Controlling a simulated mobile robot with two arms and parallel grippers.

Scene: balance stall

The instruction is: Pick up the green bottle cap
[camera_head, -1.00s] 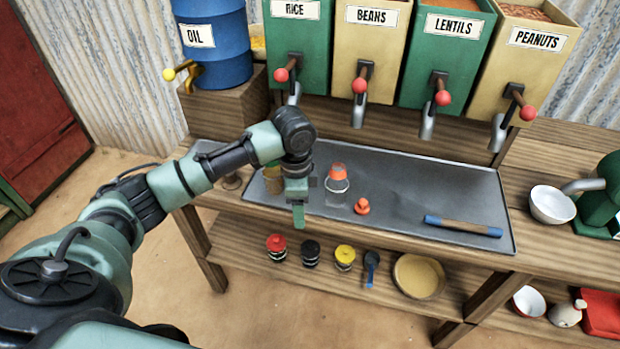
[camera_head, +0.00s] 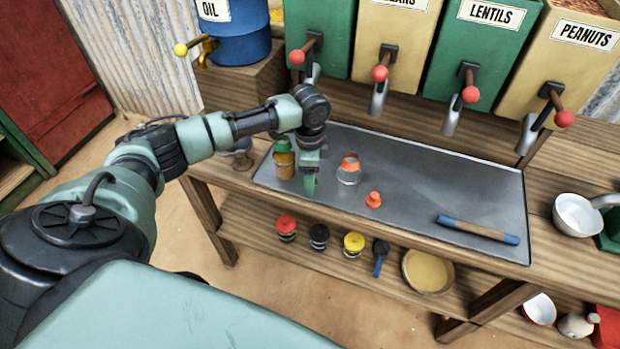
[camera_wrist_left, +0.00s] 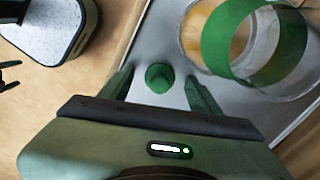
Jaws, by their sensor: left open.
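The green bottle cap (camera_wrist_left: 159,77) lies on the grey metal tray (camera_wrist_left: 145,38) in the left wrist view. My left gripper (camera_wrist_left: 160,84) is open, with one finger on each side of the cap and a gap to both. In the head view my left gripper (camera_head: 310,188) points down at the tray's left front, and I cannot make out the cap there. A clear bottle with a green band (camera_wrist_left: 216,52) and amber contents stands to the right of the cap; in the head view this bottle (camera_head: 284,165) is left of my gripper. My right gripper is not in view.
On the tray, a clear bottle with an orange band (camera_head: 349,170), an orange cap (camera_head: 373,199) and a blue-ended rod (camera_head: 477,229) are to the right. Dispenser spouts (camera_head: 377,100) hang behind. The lower shelf holds several lidded jars and a bowl (camera_head: 428,270).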

